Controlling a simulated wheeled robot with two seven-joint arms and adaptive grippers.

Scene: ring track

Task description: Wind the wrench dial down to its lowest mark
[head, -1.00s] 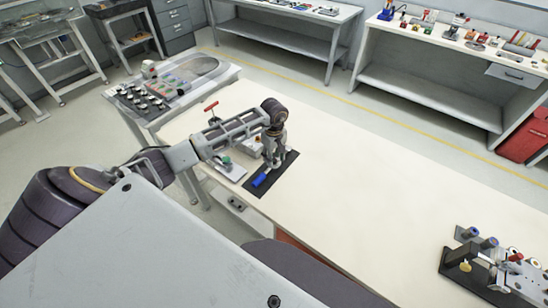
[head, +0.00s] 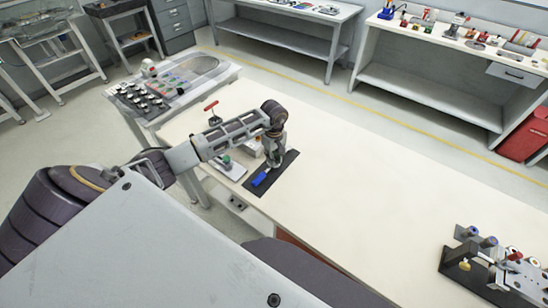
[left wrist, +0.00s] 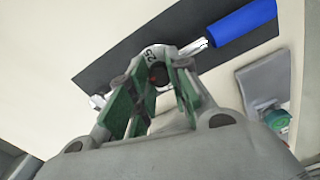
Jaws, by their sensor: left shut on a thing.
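The wrench lies on a black mat (head: 288,161) on the pale bench; its blue handle (head: 261,179) points to the near left. In the left wrist view the blue handle (left wrist: 245,22) and a bright metal shaft lead to a round pale dial (left wrist: 160,52) marked "25". My left gripper (head: 273,162) points down over the wrench at its far end. In the left wrist view its green-padded fingers (left wrist: 157,78) are shut on the dial from both sides. The fingers hide much of the dial and its other marks. My right gripper is not in view.
A grey plate with a green button (head: 226,160) stands just left of the mat. A red-handled piece (head: 211,108) is behind it. The bench between is clear.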

